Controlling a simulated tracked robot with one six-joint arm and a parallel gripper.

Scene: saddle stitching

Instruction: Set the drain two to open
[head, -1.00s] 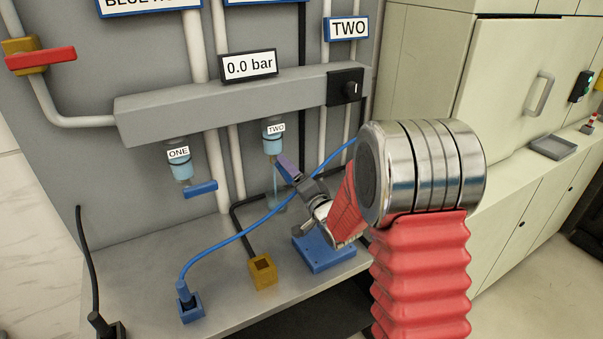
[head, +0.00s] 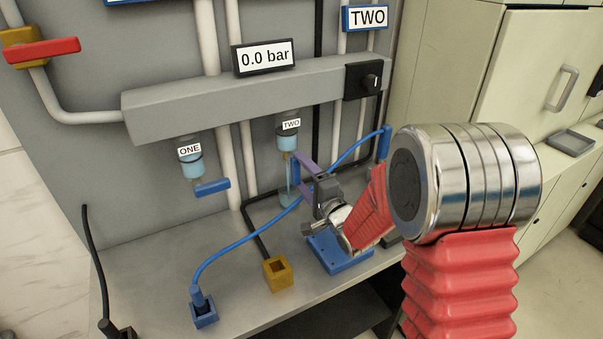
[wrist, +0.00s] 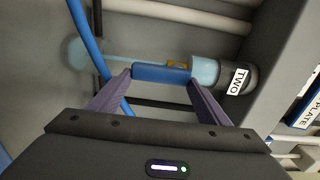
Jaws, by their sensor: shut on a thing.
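Drain two is a clear bowl with light blue liquid (head: 287,141), labelled TWO, under the grey bar. It also shows at the right of the wrist view (wrist: 204,72). Its blue lever (wrist: 160,73) lies between the purple fingers of my gripper (wrist: 161,76), one at each end. The lever lies along the bowl's axis. A pale blue stream (wrist: 110,57) runs from the bowl's outlet, and it also shows in the head view (head: 291,178). In the head view my gripper (head: 302,163) hides most of this lever.
Drain one (head: 190,158) hangs to the left, with its blue lever (head: 212,187) sideways. A blue hose (head: 245,232) crosses in front of the panel. A blue block (head: 340,255) and a yellow socket (head: 278,273) are on the bench below. The gauge (head: 264,57) reads 0.0 bar.

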